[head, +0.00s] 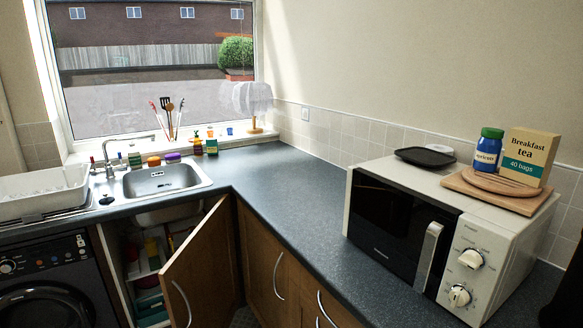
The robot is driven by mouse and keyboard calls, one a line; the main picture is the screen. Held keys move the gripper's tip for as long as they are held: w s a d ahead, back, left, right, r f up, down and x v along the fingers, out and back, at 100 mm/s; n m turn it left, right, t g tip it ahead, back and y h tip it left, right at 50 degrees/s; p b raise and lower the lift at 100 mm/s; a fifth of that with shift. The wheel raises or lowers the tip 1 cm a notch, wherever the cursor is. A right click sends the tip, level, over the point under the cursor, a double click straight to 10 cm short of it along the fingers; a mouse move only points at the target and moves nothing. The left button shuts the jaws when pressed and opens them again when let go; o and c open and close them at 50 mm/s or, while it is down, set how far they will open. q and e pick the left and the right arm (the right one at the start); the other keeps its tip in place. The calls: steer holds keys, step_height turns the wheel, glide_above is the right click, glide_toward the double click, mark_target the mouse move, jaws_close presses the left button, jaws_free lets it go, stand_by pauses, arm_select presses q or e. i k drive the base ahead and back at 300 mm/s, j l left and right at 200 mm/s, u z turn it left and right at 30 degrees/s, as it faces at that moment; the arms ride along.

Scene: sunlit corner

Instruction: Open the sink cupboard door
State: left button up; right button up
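The sink cupboard door (203,262) is brown wood and stands open, swung out into the room from its right side. Its curved metal handle (182,305) is on the free edge side, at the left. The open sink cupboard (143,272) shows a pale interior with shelves and several coloured items under the sink (163,180). Neither of my grippers shows in the head view. Nothing is seen touching the door or its handle. The lower edge of the door is near the bottom of the picture.
A black washing machine (45,290) stands left of the cupboard. Closed wooden cupboards (268,270) with curved handles run to the right. A microwave (420,240) stands on the dark worktop (285,200). A white dish rack (42,192) is left of the sink.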

mark_target(200, 289)
steer(key=i+j+z, duration=0.1)
steer(key=j, duration=0.4)
steer(key=i+j+z, duration=0.15)
steer(key=i+j, duration=0.15)
steer(key=j, duration=0.25)
steer(key=i+j+z, duration=0.1)
steer(key=j, duration=0.45)
steer(key=i+j+z, duration=0.15)
steer(key=j, duration=0.45)
steer(key=i+j+z, duration=0.1)
steer(key=j, duration=0.45)
steer(key=i+j+z, duration=0.15)
steer(key=j, duration=0.45)
